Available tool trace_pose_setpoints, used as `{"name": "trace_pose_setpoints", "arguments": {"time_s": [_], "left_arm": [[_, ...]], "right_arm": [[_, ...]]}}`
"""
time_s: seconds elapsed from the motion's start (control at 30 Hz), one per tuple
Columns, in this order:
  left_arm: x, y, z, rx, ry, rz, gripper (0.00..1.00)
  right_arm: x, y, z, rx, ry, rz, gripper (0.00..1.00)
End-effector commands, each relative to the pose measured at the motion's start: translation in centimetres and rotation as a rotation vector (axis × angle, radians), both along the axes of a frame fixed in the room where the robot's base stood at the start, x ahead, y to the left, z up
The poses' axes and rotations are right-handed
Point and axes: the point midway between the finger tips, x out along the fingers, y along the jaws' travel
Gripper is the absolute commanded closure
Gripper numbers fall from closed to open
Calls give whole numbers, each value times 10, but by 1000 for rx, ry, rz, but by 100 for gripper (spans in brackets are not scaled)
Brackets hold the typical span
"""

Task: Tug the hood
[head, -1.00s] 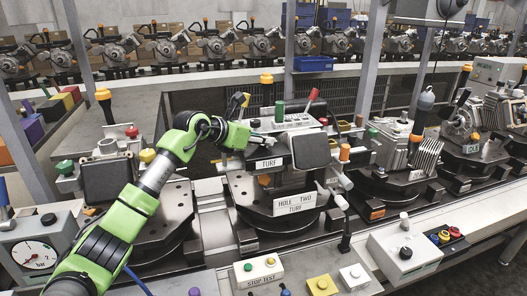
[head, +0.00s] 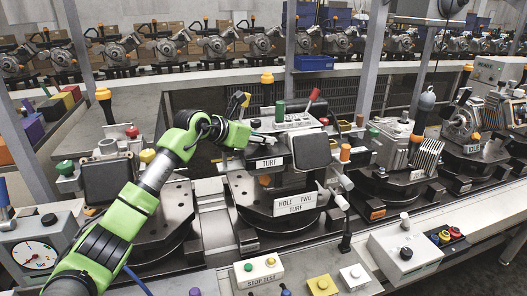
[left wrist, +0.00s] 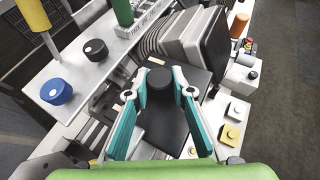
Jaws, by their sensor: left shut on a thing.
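A fixture with a white "TURF" label (head: 269,163) on its dark front stands mid-picture in the head view. I take its dark flat cover, seen in the left wrist view, as the hood (left wrist: 166,130). A round black knob (left wrist: 160,86) stands up from the cover. My left gripper (head: 264,139) reaches in from the left just above the label. In the left wrist view its teal fingers (left wrist: 160,94) are on both sides of the knob, shut on it. In the head view the knob is hidden by the gripper. My right gripper is not in view.
A dark square pad (head: 311,151) stands close right of my gripper. A green post (head: 279,111) and a red-tipped lever (head: 314,94) rise behind it. A "HOLE TWO TURF" sign (head: 295,204) is on the round base. Button boxes (head: 258,272) line the front.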

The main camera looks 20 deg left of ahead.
Motion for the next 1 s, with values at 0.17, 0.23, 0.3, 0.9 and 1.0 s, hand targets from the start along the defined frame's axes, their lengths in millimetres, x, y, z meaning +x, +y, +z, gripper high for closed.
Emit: {"name": "trace_pose_setpoints", "arguments": {"time_s": [0.17, 0.23, 0.3, 0.9, 1.0], "left_arm": [[1, 0, 9, -6, -18, 0, 100], [1, 0, 9, -5, -19, 0, 100], [1, 0, 8, -6, -20, 0, 100], [0, 0, 2, -2, -7, 0, 58], [-4, 3, 5, -1, -7, 1, 58]], "right_arm": [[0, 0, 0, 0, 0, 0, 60], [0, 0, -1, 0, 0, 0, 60], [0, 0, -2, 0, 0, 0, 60], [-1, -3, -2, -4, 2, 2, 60], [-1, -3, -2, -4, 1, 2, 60]]}}
